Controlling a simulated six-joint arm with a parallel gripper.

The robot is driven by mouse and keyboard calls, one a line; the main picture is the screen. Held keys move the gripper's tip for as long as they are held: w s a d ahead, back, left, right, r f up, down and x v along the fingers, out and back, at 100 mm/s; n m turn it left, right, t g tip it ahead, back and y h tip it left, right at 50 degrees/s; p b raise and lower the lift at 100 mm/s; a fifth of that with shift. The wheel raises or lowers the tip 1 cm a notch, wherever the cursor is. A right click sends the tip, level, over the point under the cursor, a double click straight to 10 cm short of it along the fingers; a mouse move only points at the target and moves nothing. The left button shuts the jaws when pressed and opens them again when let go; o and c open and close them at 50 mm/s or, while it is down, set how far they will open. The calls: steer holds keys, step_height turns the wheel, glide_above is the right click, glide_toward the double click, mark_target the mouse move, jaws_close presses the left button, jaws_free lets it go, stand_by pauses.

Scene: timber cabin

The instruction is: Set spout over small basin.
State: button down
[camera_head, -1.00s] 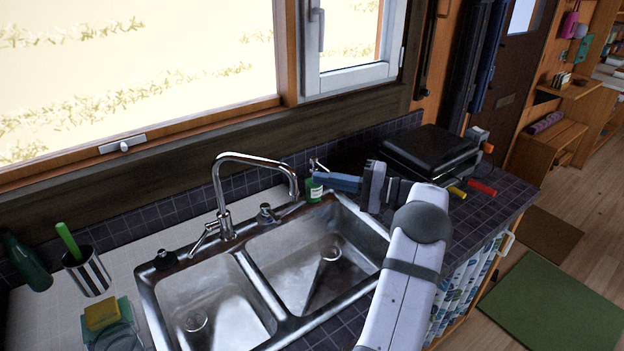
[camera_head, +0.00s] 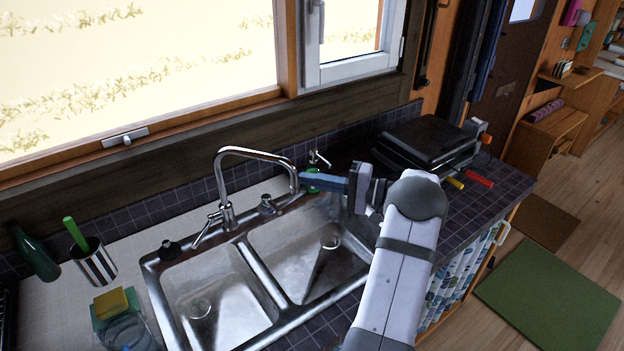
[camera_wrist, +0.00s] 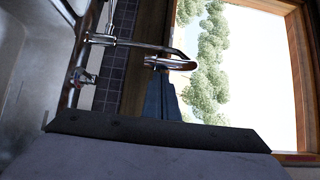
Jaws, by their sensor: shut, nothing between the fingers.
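The chrome spout (camera_head: 256,153) arches from its base behind the sink, and its end hangs over the right basin (camera_head: 310,262). The left basin (camera_head: 212,305), which looks the smaller, lies across the metal divider. My gripper (camera_head: 303,182) is shut and empty, its blue fingers pointing left at the right side of the spout's end. The fingertips look very close to it; I cannot tell whether they touch. In the wrist view, the spout (camera_wrist: 150,47) crosses just beyond the blue fingers (camera_wrist: 160,98).
A green bottle (camera_head: 313,189) stands behind my fingers, mostly hidden. A black grill (camera_head: 427,143) sits to the right. A metal cup (camera_head: 95,264), green bottle (camera_head: 37,255) and sponge (camera_head: 112,302) are at left. The window wall is close behind.

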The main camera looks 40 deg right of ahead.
steer(key=shift+s, duration=0.1)
steer(key=shift+s+a+f+m+t+h+b, duration=0.1)
steer(key=shift+s+a+m+t+h+b, duration=0.25)
steer(key=shift+a+b, duration=0.2)
steer(key=shift+s+a+m+t+h+b, duration=0.15)
steer(key=shift+s+a+m+h+b, duration=0.15)
steer(key=shift+s+a+b, duration=0.2)
steer(key=s+a+b, duration=0.2)
steer(key=a+b, duration=1.2)
steer(key=a, duration=1.1)
steer(key=shift+s+a+h, duration=0.2)
steer(key=shift+s+h, duration=0.05)
steer(key=shift+h, duration=0.1)
steer(key=v, duration=0.7)
steer(key=shift+s+b, duration=0.2)
steer(key=shift+b, duration=0.15)
